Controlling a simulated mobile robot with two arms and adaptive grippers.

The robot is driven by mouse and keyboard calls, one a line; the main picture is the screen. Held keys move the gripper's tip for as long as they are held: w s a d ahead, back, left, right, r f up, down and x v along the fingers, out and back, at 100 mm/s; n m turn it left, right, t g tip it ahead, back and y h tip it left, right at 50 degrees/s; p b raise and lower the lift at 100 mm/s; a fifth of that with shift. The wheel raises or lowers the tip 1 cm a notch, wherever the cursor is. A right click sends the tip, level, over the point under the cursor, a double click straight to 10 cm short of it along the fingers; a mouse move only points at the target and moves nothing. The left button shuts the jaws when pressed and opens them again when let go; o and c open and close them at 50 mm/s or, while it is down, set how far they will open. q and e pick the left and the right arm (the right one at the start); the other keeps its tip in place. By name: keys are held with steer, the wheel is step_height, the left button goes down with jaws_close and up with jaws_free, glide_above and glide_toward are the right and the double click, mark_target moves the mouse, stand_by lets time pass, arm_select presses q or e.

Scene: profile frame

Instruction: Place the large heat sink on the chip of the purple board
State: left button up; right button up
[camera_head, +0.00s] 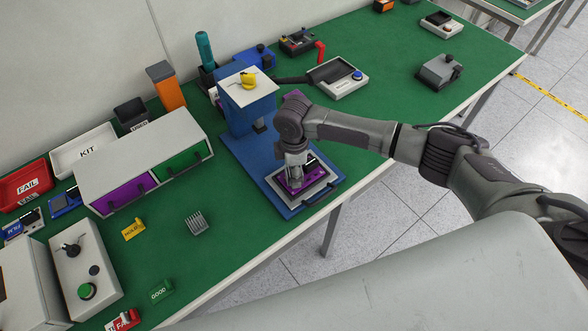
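The purple board (318,179) lies in a light grey tray (305,196) on the blue base of a press-like station. My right gripper (294,180) points down over the board and covers much of it, so the chip cannot be made out. Whether its fingers are open or shut, or hold anything, I cannot tell. A grey finned heat sink (197,223) sits on the green table to the left of the station, apart from the gripper. I cannot tell if it is the large one. My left gripper is not in view.
The blue station (247,105) stands close behind my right gripper. A drawer cabinet (140,160) with purple and green fronts is to the left. A yellow tag (133,229) and a green GOOD tag (160,291) lie near the heat sink. Green table around the heat sink is clear.

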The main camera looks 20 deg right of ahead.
steer(key=shift+o, duration=0.4)
steer(key=shift+r, duration=0.25)
step_height(320, 180, up, 12)
steer(key=shift+f, duration=0.2)
